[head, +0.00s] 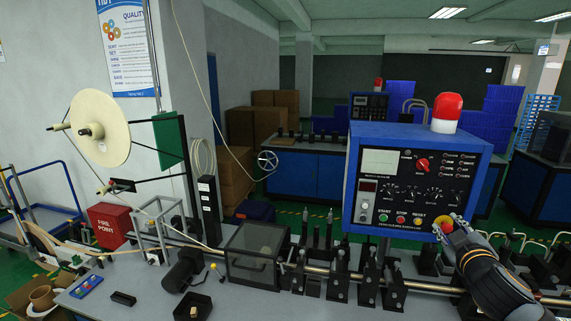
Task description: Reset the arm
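My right arm (490,280) comes in at the lower right. Its gripper (452,235) is at the lower right corner of the blue control box (376,215), by a round button with red and yellow on it (444,226). The fingers overlap the button's edge in the picture; I cannot tell whether they touch it. The finger opening is too small and dark to read. My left gripper is not in view.
The control box carries a red beacon (447,110). Below it, a metal rod (340,272) runs through several black stands on the grey bench (250,303). A clear-covered box (255,252) stands mid-bench. A cream reel (101,129) is at the left.

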